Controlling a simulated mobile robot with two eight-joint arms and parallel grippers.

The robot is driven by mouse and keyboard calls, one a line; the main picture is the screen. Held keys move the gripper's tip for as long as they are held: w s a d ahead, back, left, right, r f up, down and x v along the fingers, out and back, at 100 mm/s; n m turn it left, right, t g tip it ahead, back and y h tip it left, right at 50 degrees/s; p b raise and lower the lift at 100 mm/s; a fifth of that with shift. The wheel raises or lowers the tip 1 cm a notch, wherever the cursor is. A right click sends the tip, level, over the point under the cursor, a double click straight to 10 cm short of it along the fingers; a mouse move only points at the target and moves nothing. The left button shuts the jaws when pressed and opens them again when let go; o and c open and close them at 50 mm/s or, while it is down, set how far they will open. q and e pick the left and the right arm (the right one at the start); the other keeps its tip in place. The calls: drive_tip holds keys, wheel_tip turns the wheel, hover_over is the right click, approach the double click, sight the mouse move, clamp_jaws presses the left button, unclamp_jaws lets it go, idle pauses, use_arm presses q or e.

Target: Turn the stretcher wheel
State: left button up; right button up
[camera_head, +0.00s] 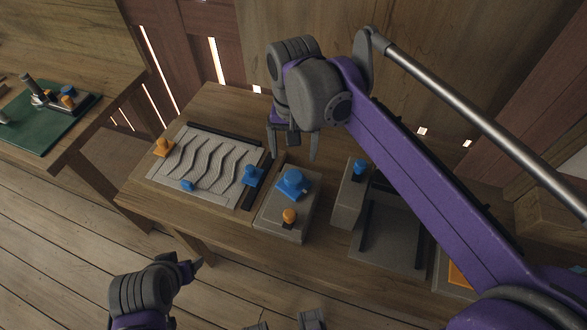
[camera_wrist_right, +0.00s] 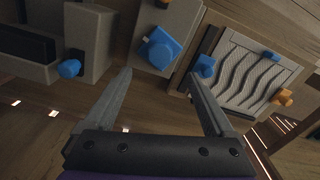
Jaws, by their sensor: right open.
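A grey block (camera_head: 272,222) on the wooden table carries a blue knob (camera_head: 293,183) on a square base and a smaller orange knob (camera_head: 289,215). Left of it lies a frame with a wavy grey sheet (camera_head: 208,165), with blue knobs (camera_head: 252,175) (camera_head: 187,185) and an orange knob (camera_head: 163,147) at its edges. I cannot tell which knob is the stretcher wheel. My right gripper (camera_head: 293,156) is open and empty, above the table behind the grey block. In the right wrist view, the block's blue knob (camera_wrist_right: 160,48) appears between the fingertips, apart from them. My left gripper (camera_head: 190,266) is low, in front of the table; its jaw opening is unclear.
Right of the block stands another grey fixture (camera_head: 347,205) with a blue knob (camera_head: 360,167), beside a dark flat plate (camera_head: 392,240), partly under my right arm. A second table at left holds a green mat (camera_head: 40,130) with a small device. A wooden wall rises behind.

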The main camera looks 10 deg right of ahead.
sight(293, 176)
wheel_tip(293, 176, down, 11)
drive_tip(key=n+b, duration=0.1)
drive_tip(key=n, duration=1.7)
drive_tip(key=shift+w+r, duration=0.1)
drive_tip(key=c, duration=1.4)
drive_tip(key=shift+o, duration=0.2)
